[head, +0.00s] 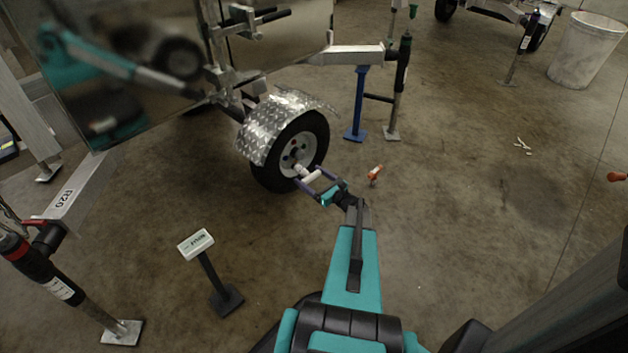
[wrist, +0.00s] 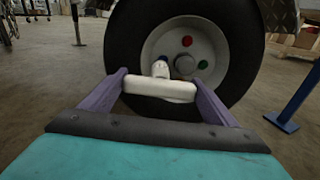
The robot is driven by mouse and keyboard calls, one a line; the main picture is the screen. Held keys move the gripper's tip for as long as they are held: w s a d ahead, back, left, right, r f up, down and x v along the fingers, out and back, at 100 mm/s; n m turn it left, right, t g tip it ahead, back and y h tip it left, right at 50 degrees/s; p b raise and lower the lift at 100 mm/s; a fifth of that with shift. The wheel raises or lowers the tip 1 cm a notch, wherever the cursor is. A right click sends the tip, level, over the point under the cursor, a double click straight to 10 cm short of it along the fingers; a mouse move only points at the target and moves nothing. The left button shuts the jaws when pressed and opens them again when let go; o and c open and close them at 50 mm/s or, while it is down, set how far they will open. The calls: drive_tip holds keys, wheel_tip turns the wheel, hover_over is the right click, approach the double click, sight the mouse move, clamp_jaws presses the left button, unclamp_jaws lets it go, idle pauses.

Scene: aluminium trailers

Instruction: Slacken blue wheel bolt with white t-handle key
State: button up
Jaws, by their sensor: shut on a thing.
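The trailer wheel (head: 318,135) has a black tyre and a pale rim, and it fills the upper middle of the wrist view (wrist: 120,50). A red bolt (wrist: 187,41) and a green bolt (wrist: 203,64) show on the rim around the grey hub. My gripper (wrist: 160,90) is shut on the white T-handle key (wrist: 145,86), its purple fingers at both ends of the crossbar. The key's stem points at the rim, left of the hub. A small dark blue patch shows at its far end; the blue bolt is mostly hidden and contact is unclear. The key also shows in the head view (head: 311,177).
A chequer-plate mudguard (head: 262,128) covers the wheel's top. A blue stand (head: 358,105) is behind to the right. An orange-handled item (head: 375,172) stands right of my gripper. A sign on a post (head: 196,242) is at front left. Floor at right is mostly clear.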

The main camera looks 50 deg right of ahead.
sight(302, 170)
drive_tip(key=shift+s+d+f, duration=0.1)
drive_tip(key=shift+d+f, duration=0.05)
drive_tip(key=shift+d, duration=0.25)
idle(0.4)
drive_tip(key=shift+w+d+f, duration=0.1)
drive_tip(key=shift+w, duration=1.55)
drive_tip(key=shift+w+d, duration=0.1)
drive_tip(key=shift+w, duration=1.5)
drive_tip(key=shift+f+n+b, duration=0.1)
drive_tip(key=shift+n+b, duration=0.2)
drive_tip(key=shift+b, duration=0.25)
